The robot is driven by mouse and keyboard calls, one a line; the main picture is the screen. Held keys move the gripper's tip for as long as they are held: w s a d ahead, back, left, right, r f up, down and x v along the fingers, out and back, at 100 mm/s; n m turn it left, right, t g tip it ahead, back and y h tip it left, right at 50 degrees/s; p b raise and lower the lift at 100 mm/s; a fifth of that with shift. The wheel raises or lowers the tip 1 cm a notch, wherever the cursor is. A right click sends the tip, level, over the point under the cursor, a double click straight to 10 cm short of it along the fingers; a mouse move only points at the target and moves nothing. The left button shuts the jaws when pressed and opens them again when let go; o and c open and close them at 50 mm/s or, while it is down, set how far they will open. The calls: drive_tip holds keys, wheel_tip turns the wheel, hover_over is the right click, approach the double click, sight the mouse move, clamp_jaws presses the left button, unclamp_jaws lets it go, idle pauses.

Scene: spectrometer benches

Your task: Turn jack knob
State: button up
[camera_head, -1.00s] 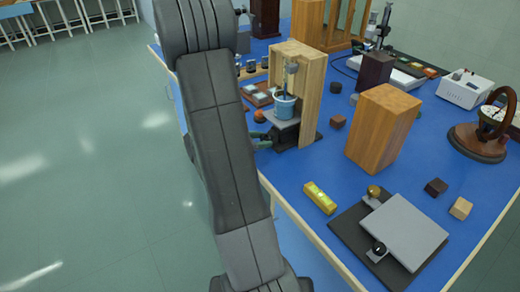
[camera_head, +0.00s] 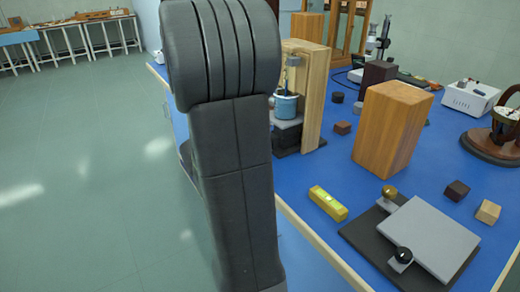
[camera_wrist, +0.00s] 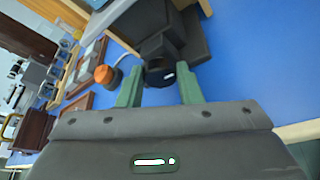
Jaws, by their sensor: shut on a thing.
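A small lab jack with a grey top (camera_head: 288,123) stands in an open wooden frame (camera_head: 318,95), with a blue cup (camera_head: 286,104) on it. In the wrist view, the jack's black knob (camera_wrist: 160,74) sits between the green fingers of my gripper (camera_wrist: 160,82), which is shut on it. The dark jack body (camera_wrist: 165,35) lies just beyond the knob. In the head view my own arm hides the gripper and the knob. A second, lowered jack with a grey plate (camera_head: 430,235) and two knobs lies at the front right, apart from my gripper.
A tall wooden block (camera_head: 392,130) stands right of the frame. A yellow level (camera_head: 328,203) lies near the blue table's front edge. Small dark and light cubes are scattered about. In the wrist view an orange ball (camera_wrist: 104,75) lies left of the fingers.

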idle(0.3)
drive_tip(key=o, duration=1)
drive_tip(key=p+v, duration=0.2)
drive_tip(key=v, duration=1.1)
drive_tip(key=shift+s+a+p, duration=0.25)
drive_tip(key=shift+s+p, duration=0.1)
